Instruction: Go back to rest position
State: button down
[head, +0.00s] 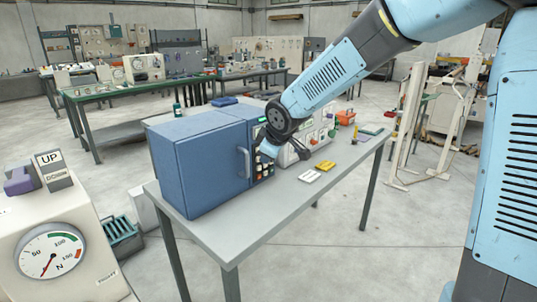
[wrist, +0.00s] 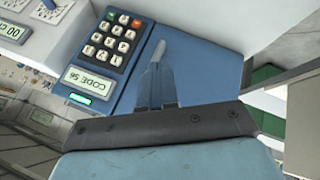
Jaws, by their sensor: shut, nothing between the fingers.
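My gripper (head: 268,149) is at the end of my arm, close to the front panel of a blue cabinet (head: 198,165) on a grey table (head: 225,236). In the wrist view my gripper (wrist: 156,80) has its fingers together with nothing between them. It points toward the blue front (wrist: 205,55) beside a keypad (wrist: 113,38). A display reading "CODE 56" (wrist: 89,82) and a lit green lamp (wrist: 79,98) show beside the keys. I cannot tell whether the fingertips touch the cabinet. My forearm hides part of the panel in the head view.
Yellow (head: 325,166) and white (head: 310,175) pieces lie on the table, right of the cabinet. A white gauge machine (head: 55,245) is at front left. Open floor (head: 310,255) lies right of the table.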

jog(key=s+d+r+m+h, duration=0.2)
jog(key=s+d+r+m, duration=0.3)
jog(key=d, duration=0.5)
jog(key=s+d+r+m+h, duration=0.2)
jog(key=s+d+r+m, duration=0.1)
jog(key=s+d, duration=0.5)
jog(key=s+d+r+m, duration=0.1)
jog(key=s+d+m, duration=0.5)
jog(key=s+d, duration=0.5)
jog(key=s, duration=0.4)
jog(key=shift+d+m+g, duration=0.25)
jog(key=shift+m+g, duration=0.15)
